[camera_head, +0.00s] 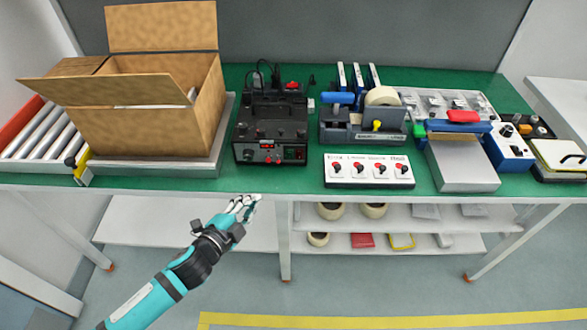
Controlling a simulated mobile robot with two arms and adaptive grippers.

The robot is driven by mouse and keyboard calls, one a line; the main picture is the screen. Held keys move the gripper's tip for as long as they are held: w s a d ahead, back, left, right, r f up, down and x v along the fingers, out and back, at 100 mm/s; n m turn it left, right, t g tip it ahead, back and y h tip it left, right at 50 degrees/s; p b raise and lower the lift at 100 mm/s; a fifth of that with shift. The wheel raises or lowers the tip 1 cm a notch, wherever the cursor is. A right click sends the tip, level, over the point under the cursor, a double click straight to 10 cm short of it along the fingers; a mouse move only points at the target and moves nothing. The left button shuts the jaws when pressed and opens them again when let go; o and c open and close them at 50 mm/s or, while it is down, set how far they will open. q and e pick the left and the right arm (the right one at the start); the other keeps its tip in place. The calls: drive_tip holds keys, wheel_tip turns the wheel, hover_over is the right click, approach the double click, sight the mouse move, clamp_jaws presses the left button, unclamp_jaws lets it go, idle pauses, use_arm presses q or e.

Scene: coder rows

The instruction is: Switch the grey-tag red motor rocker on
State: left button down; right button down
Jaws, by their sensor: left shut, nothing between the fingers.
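A black machine (271,122) stands on the green table, right of the cardboard box. Its front panel has a red rocker-like part (289,153) beside a green one, and small red knobs below and to the left. Another red part (292,86) sits on its top at the back. The parts are too small to tell which bears a grey tag or whether a rocker is on or off. My left gripper (252,199) is shut and empty, in front of the table's front edge and below the machine's front panel, apart from it. My right gripper is out of view.
An open cardboard box (150,105) stands at the left beside a roller conveyor (45,135). A white panel with several red-topped switches (368,171) lies right of the machine, before a tape dispenser (362,124). A shelf (380,226) hangs below the table (300,180).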

sight(299, 154)
use_arm(q)
drive_tip(key=s+d+r+m+g+h, duration=0.1)
drive_tip(key=d+r+m+h, duration=0.3)
drive_tip(key=m, duration=0.4)
drive_tip(key=shift+s+r+g+h, duration=0.25)
drive_tip(key=shift+g+h, duration=0.25)
drive_tip(key=shift+h, duration=0.2)
drive_tip(key=shift+w+d, duration=0.1)
drive_tip(key=x, duration=1)
drive_tip(key=shift+w+d, duration=0.1)
drive_tip(key=shift+w, duration=0.05)
drive_tip(key=shift+w+f, duration=0.15)
drive_tip(key=shift+w, duration=0.45)
drive_tip(key=shift+w+f, duration=0.15)
drive_tip(key=shift+w, duration=0.5)
drive_tip(key=shift+w+a+f, duration=0.1)
drive_tip(key=shift+w+a, duration=0.1)
drive_tip(key=shift+w, duration=0.4)
